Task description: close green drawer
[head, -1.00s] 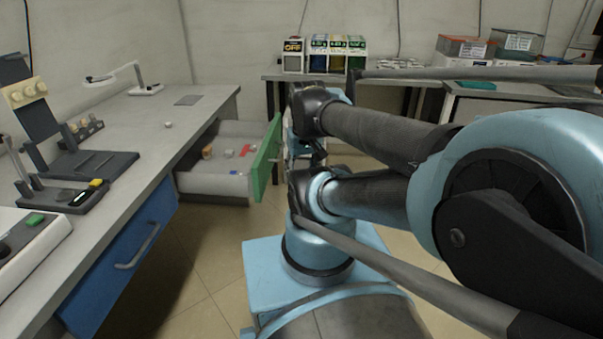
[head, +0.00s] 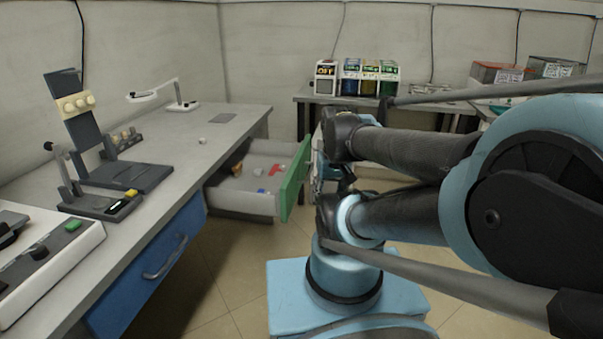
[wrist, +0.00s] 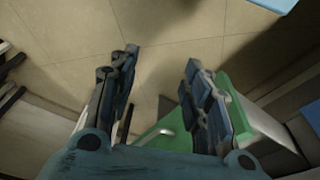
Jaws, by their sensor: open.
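The green drawer (head: 293,180) stands pulled out from under the grey workbench, its green front facing right and its pale tray open on top. Small items lie inside, including a red piece (head: 275,170). In the head view my gripper is mostly hidden behind my arm, close to the right side of the green front. In the wrist view my gripper (wrist: 160,75) is open, with nothing clearly held. The green front (wrist: 238,112) shows behind and beside the right finger and between the fingers low down. I cannot tell whether a finger touches it.
A closed blue drawer (head: 150,265) with a grey handle is nearer under the workbench (head: 225,155). The bench carries a lamp, black fixtures and a control box. A back table holds several labelled boxes (head: 370,78). Tiled floor (head: 225,270) is clear before the drawers.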

